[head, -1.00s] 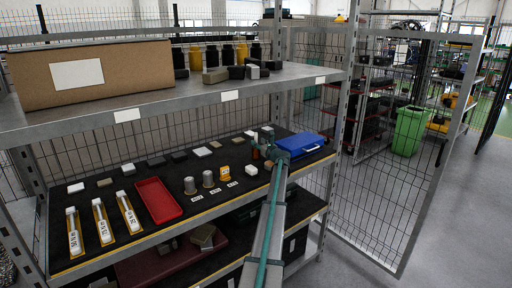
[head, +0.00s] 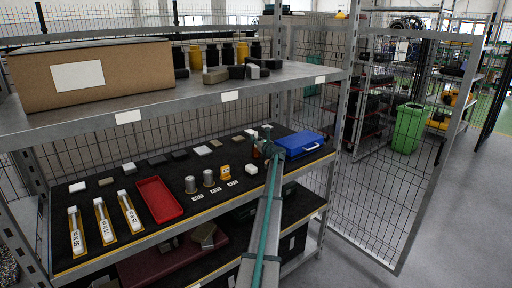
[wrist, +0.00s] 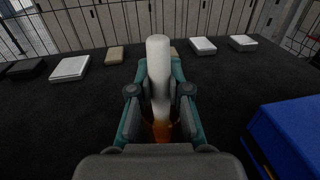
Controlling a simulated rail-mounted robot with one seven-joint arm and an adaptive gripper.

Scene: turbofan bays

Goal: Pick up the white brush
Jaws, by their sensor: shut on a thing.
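The white brush (wrist: 159,62) is a pale, rounded rod in the wrist view, standing between the fingers of my gripper (wrist: 160,90). The fingers are shut on it from both sides. An orange-brown, glassy-looking thing (wrist: 161,131) shows below the brush, between the fingers; I cannot tell whether they touch. In the head view my gripper (head: 267,140) is over the right part of the dark middle shelf (head: 110,208), left of a blue case (head: 299,145). The brush cannot be made out clearly there.
The blue case also shows close on the right in the wrist view (wrist: 292,135). Several small white and tan blocks lie along the shelf's back. A red tray (head: 159,199), grey cylinders and labelled white tubes stand left. The upper shelf (head: 190,95) holds a cardboard box (head: 120,75).

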